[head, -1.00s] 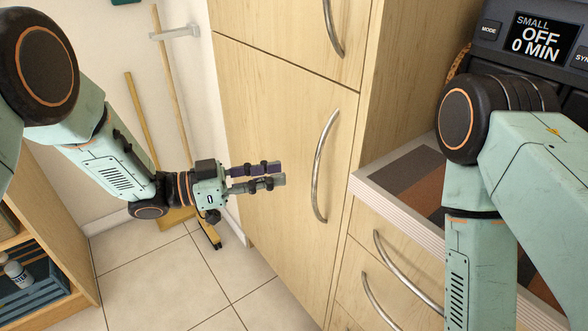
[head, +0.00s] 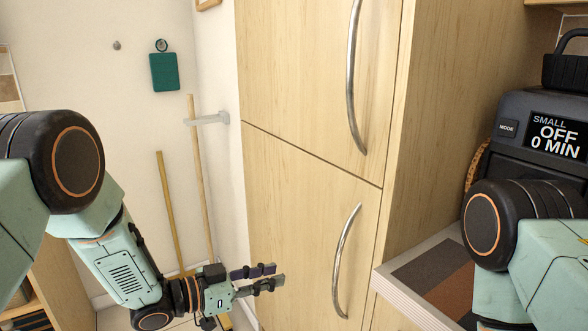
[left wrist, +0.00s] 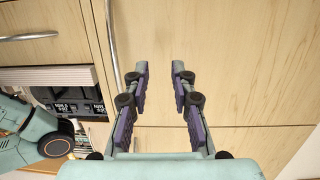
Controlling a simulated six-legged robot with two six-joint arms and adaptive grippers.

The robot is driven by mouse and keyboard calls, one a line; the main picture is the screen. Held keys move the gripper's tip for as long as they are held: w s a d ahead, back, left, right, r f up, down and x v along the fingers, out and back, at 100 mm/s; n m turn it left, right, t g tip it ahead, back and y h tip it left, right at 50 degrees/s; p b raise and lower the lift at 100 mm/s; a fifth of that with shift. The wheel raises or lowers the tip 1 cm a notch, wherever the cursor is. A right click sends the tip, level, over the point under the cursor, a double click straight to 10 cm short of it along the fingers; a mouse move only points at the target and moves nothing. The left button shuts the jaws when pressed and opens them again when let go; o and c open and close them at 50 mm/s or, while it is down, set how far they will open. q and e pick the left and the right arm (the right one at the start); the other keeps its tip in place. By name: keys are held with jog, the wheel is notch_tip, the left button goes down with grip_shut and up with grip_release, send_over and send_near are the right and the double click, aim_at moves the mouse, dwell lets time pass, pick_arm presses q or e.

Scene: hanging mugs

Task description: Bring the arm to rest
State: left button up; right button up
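My left arm comes in from the left in the head view. Its gripper (head: 262,280) is in front of the lower door of the tall wooden cabinet (head: 300,190). In the left wrist view the same gripper (left wrist: 160,90) shows its two fingers apart, with nothing between them and the pale cabinet front beyond. My right arm (head: 500,230) shows at the right edge of the head view, but its gripper is out of view.
The cabinet has curved metal handles (head: 345,262). A counter (head: 440,275) and a dark appliance (head: 545,130) reading OFF are at the right. Broom handles (head: 170,215) lean at the back wall. A green item (head: 164,72) hangs there.

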pick_arm(q)
jog(key=s+a+f+n+y, duration=0.4)
jog(key=s+a+f+y, duration=0.1)
jog(key=f, duration=0.3)
jog(key=s+a+f+n+y, duration=0.4)
jog(key=s+a+f, duration=0.15)
jog(key=f, duration=0.25)
jog(key=s+a+f+n+g+y, duration=0.2)
jog(key=s+a+f+g, duration=0.1)
jog(key=s, duration=1.1)
jog(key=s+a+f+n+g+y, duration=0.2)
jog(key=s+g, duration=0.3)
jog(key=s, duration=0.9)
jog(key=shift+a+f+y, duration=0.4)
jog(key=shift+a+f, duration=0.1)
jog(key=shift+a, duration=0.2)
